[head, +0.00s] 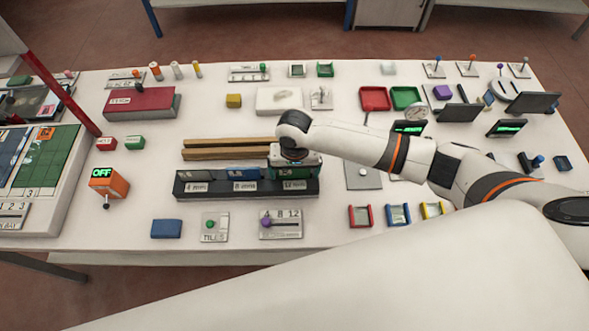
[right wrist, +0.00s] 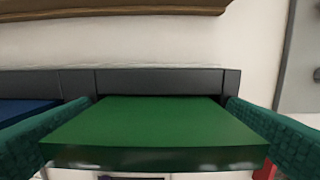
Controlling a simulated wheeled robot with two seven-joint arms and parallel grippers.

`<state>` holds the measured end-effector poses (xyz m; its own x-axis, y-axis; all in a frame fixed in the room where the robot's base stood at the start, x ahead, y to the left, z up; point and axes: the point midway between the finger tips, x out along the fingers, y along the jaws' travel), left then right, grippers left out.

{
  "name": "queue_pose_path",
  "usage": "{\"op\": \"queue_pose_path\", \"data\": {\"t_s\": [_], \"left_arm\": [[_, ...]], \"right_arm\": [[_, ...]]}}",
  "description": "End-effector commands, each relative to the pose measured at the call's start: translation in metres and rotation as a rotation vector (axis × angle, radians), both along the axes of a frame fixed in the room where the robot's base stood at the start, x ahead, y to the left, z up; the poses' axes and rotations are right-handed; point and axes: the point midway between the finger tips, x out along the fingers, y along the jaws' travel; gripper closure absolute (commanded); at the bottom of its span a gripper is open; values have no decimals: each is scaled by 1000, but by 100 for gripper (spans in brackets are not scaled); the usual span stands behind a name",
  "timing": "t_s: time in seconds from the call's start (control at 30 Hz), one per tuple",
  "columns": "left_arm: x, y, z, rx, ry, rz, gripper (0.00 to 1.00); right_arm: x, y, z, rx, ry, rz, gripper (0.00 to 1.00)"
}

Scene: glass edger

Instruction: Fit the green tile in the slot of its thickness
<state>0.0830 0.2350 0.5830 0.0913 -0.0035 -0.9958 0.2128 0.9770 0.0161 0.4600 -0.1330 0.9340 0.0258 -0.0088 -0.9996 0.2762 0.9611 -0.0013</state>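The green tile (right wrist: 150,122) lies between the two teal finger pads of my right gripper (right wrist: 158,102) in the right wrist view. The pads sit close along its left and right sides, and the gripper looks shut on it. The dark slotted rack (head: 220,194) has three labelled sections, 4, 8 and 12 from left to right. My right gripper (head: 295,163) is over the rightmost section. The rack's dark rim (right wrist: 160,81) shows just beyond the tile. How deep the tile sits is hidden. My left gripper is not in view.
Wooden bars (head: 225,149) lie behind the rack. An orange OFF box (head: 109,182) stands left.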

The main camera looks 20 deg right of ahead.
Motion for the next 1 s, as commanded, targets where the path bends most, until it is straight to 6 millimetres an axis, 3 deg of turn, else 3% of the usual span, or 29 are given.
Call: {"op": "queue_pose_path", "data": {"t_s": [0.37,0.8,1.0], "left_arm": [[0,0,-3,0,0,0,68],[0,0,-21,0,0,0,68],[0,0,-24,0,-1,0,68]], "right_arm": [[0,1,9,3,-1,0,0],[-2,1,95,3,-4,2,0],[-3,1,116,2,-2,0,0]]}}
